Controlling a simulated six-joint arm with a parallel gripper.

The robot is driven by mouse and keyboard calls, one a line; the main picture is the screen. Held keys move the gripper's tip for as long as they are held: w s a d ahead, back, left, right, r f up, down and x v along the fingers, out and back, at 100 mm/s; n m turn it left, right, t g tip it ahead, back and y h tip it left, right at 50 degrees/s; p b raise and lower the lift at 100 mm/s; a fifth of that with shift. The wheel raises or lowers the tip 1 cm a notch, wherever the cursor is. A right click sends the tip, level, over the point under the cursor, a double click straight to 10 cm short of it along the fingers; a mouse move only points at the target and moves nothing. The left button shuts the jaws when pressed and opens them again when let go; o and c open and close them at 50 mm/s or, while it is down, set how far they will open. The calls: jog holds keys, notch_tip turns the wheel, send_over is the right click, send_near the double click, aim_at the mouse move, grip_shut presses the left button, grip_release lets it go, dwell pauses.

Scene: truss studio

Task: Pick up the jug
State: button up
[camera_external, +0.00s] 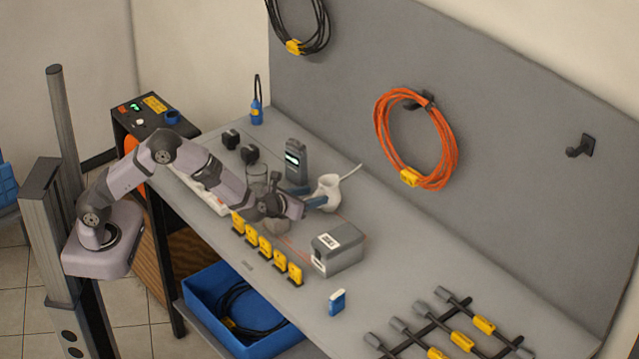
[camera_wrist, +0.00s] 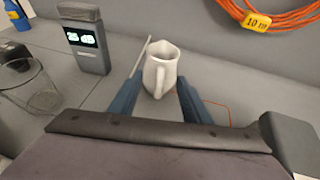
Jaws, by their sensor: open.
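The jug (camera_external: 327,190) is white with a handle and stands upright on the grey workbench. In the wrist view the jug (camera_wrist: 160,66) is straight ahead, with its handle facing me and its mouth open upward. My gripper (camera_external: 317,201) is low over the bench, right beside the jug. In the wrist view my gripper (camera_wrist: 156,100) has its two blue fingers apart, one on each side of the jug's lower part. I cannot tell whether either finger touches it. The jug's base is partly hidden.
A dark meter with a lit display (camera_external: 296,166) and a clear glass (camera_wrist: 28,88) stand left of the jug. A grey box (camera_external: 338,247) sits to the front, near several yellow tags (camera_external: 265,247). A thin pale rod (camera_external: 350,172) lies behind the jug.

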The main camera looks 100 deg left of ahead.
jog(key=shift+x, duration=1.05)
jog(key=shift+c, duration=0.3)
grip_shut()
jog(key=shift+r, duration=0.15)
